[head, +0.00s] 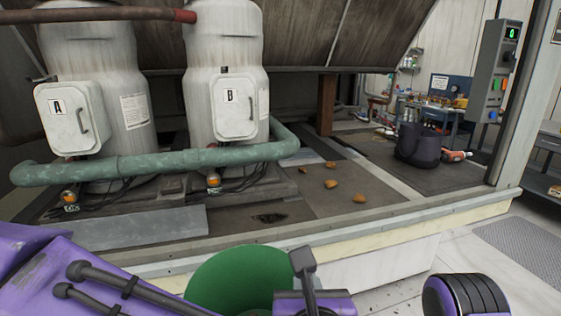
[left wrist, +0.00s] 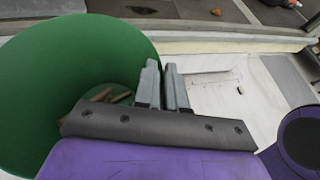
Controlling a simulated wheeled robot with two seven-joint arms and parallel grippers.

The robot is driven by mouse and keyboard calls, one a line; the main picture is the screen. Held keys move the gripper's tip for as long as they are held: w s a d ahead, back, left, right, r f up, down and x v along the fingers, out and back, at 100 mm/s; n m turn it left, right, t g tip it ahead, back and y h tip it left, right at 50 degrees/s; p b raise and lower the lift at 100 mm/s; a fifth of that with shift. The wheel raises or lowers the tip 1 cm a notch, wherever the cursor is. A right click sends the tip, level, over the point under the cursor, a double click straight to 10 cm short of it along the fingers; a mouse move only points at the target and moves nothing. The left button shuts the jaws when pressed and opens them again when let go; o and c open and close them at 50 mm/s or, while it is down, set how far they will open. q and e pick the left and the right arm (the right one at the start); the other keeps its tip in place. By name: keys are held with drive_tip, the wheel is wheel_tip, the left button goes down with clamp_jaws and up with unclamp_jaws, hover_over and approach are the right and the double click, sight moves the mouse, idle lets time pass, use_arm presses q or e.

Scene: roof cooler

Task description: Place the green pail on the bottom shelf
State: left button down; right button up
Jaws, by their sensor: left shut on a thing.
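The green pail (head: 235,280) is at the bottom middle of the head view, in front of the raised platform, its lower part cut off. In the left wrist view the pail (left wrist: 60,75) fills the left side, with its open mouth showing and some brown pieces inside. My left gripper (left wrist: 163,80) is shut on the pail's rim, its two grey fingers close together at the pail's right side. In the head view the left gripper (head: 303,262) shows beside the pail's right edge. My right gripper is not in view. A shelf unit (head: 548,187) is partly visible at the right edge.
The platform edge (head: 330,232) runs across in front of me. Two white tanks (head: 225,75) with a green pipe (head: 150,165) stand on it, with several brown lumps. A dark bucket (head: 418,146) stands farther back. Pale floor and a grey mat (head: 520,245) lie to the right.

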sight(235, 257)
use_arm(q)
drive_tip(key=shift+m+h, duration=0.7)
drive_tip(key=shift+h, duration=0.1)
drive_tip(key=w+a, duration=0.1)
drive_tip(key=w, duration=0.1)
drive_tip(key=w+a, duration=0.1)
drive_tip(key=w, duration=0.1)
drive_tip(key=w+a, duration=0.2)
drive_tip(key=shift+w+r, duration=0.25)
drive_tip(key=w+a+f, duration=0.1)
drive_tip(key=a, duration=0.1)
drive_tip(key=w+a+f, duration=0.1)
drive_tip(key=w+a, duration=0.1)
drive_tip(key=a, duration=0.1)
drive_tip(key=w+a+f, duration=0.1)
drive_tip(key=a+f, duration=0.1)
drive_tip(key=shift+w+a+f, duration=0.1)
drive_tip(key=shift+w+a, duration=0.2)
drive_tip(key=shift+a, duration=0.1)
drive_tip(key=a+f+n+y, duration=0.1)
drive_tip(key=a+f, duration=1)
drive_tip(key=a, duration=0.1)
drive_tip(key=s+f, duration=0.3)
drive_tip(key=f, duration=0.2)
drive_tip(key=shift+s+d+f+y, duration=0.15)
drive_tip(key=shift+s+y, duration=0.15)
